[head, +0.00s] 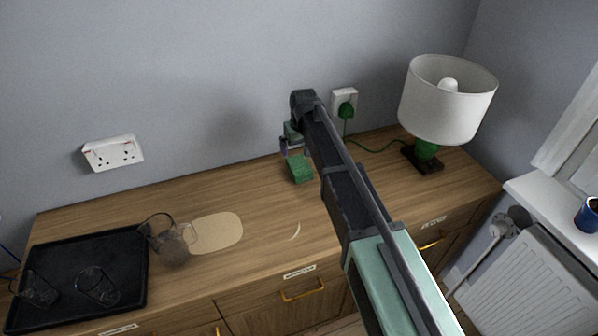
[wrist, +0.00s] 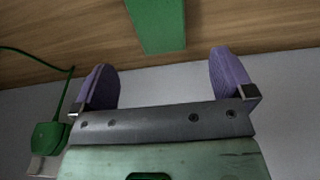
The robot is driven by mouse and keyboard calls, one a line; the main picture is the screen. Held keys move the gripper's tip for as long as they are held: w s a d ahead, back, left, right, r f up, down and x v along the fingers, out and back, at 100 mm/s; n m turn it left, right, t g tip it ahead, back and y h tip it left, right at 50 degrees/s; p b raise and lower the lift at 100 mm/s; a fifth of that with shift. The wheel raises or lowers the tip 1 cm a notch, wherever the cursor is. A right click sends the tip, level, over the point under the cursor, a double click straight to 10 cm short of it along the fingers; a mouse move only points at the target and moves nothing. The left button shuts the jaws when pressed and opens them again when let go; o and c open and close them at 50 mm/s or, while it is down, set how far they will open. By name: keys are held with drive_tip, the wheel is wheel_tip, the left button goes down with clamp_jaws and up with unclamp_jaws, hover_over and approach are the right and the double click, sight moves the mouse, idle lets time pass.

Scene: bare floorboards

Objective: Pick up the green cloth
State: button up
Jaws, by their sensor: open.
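The green cloth (head: 299,169) appears as a small, folded, block-like green shape on the wooden counter, near the wall and under the end of my arm. In the wrist view the cloth (wrist: 158,25) shows at the top centre, beyond my fingertips and lined up with the gap between them. My gripper (wrist: 163,65) is open, with its two purple finger pads apart and nothing between them. In the head view my gripper (head: 286,147) is partly hidden by my arm and sits just above and behind the cloth.
A lamp (head: 447,100) stands right, its green plug (head: 346,110) and cable by the wall. A black tray (head: 70,262) holds glasses. The counter (head: 265,205) is mostly clear around the cloth.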

sight(299, 165)
drive_tip(key=f+b, duration=0.2)
drive_tip(key=f, duration=0.1)
drive_tip(key=f+b, duration=0.6)
drive_tip(key=shift+w+a+f, duration=0.2)
drive_tip(key=shift+w+f, duration=0.2)
drive_tip(key=shift+r, duration=0.25)
drive_tip(key=c, duration=1.1)
drive_tip(key=shift+r, duration=0.1)
wheel_tip(299, 165, up, 20)
drive_tip(key=p, duration=2)
